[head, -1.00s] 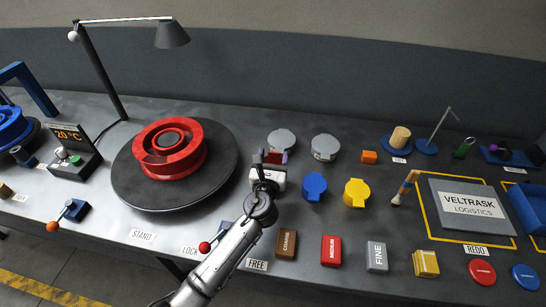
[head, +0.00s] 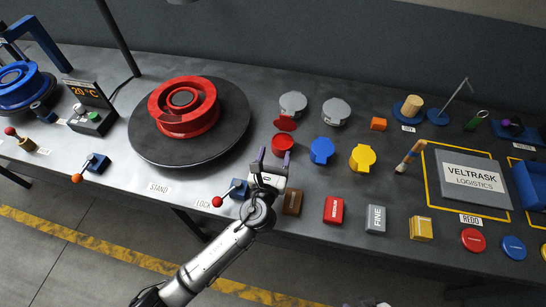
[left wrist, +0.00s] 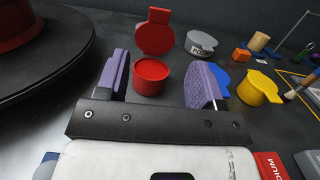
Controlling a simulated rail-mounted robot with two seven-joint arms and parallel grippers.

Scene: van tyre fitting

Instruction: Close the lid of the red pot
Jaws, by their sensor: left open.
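The red pot (head: 283,144) stands on the bench with its red lid (head: 285,123) open, raised at its far side. In the left wrist view the pot (left wrist: 150,79) shows its round top with the lid (left wrist: 155,36) standing upright behind it. My left gripper (head: 273,160) is open and empty, just on the near side of the pot. In the left wrist view its two purple fingers (left wrist: 160,82) are apart, with the pot ahead between them and not touched. My right gripper is not in view.
A blue pot (head: 322,150) and a yellow pot (head: 362,158) stand right of the red one. Grey pots (head: 336,111) stand behind. A black turntable (head: 225,140) with a red wheel lies left. Labelled blocks (head: 334,209) line the front.

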